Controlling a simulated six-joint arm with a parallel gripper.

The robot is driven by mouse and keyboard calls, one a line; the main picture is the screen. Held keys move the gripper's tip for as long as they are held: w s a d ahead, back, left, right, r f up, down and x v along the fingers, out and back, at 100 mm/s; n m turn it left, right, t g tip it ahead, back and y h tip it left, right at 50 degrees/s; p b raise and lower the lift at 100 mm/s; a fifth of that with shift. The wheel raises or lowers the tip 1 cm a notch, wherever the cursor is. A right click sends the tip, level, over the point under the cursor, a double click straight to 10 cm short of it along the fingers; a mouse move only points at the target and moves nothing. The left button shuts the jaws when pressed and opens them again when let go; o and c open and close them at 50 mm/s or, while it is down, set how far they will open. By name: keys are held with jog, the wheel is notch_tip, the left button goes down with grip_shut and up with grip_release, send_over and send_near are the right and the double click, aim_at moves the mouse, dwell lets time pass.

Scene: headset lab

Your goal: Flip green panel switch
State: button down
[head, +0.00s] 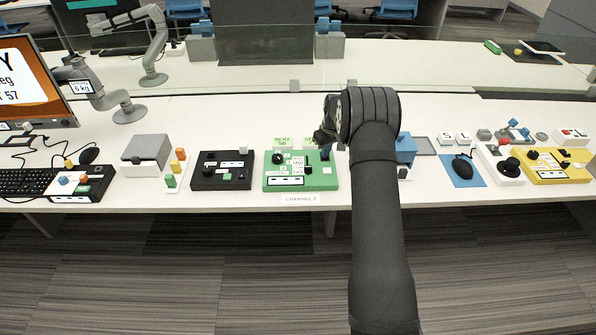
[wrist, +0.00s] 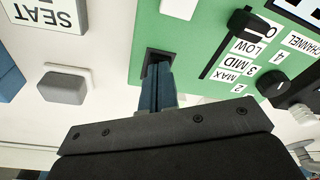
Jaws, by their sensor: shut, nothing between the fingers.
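The green panel (head: 328,183) lies on the white table, left of my arm in the head view. In the wrist view the panel (wrist: 200,45) fills the upper middle and right. My gripper (head: 325,146) is shut and empty over the panel's far right corner. In the wrist view its narrow fingers (wrist: 158,78) reach down to a dark square switch plate (wrist: 150,55) near the panel's edge. The fingers hide most of the switch, so I cannot tell its position or whether they touch it. A black slider (wrist: 248,22) and a black dial (wrist: 275,86) are on the same panel.
A black panel (head: 222,181) lies left of the green one. A blue box (head: 405,148) stands close right of my arm. A grey block (wrist: 63,88) and a SEAT card (wrist: 45,12) are beside the panel. A yellow panel (head: 558,175) lies far right.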

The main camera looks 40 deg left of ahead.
jog(key=shift+f, duration=0.1)
jog(key=shift+r, duration=3.5)
notch_tip(320, 180, down, 7)
jog(key=shift+r, duration=0.1)
jog(key=shift+r, duration=4.05)
jog(key=s+a+r+n+h, duration=0.1)
jog(key=s+a+r+n, duration=0.1)
jog(key=s+n, duration=0.3)
jog(key=s+a+r+n, duration=0.2)
jog(key=s+r+n, duration=0.2)
jog(key=n, duration=0.3)
jog(key=shift+s+r+h, duration=0.15)
jog(key=shift+s+h, duration=0.25)
jog(key=shift+s, duration=0.2)
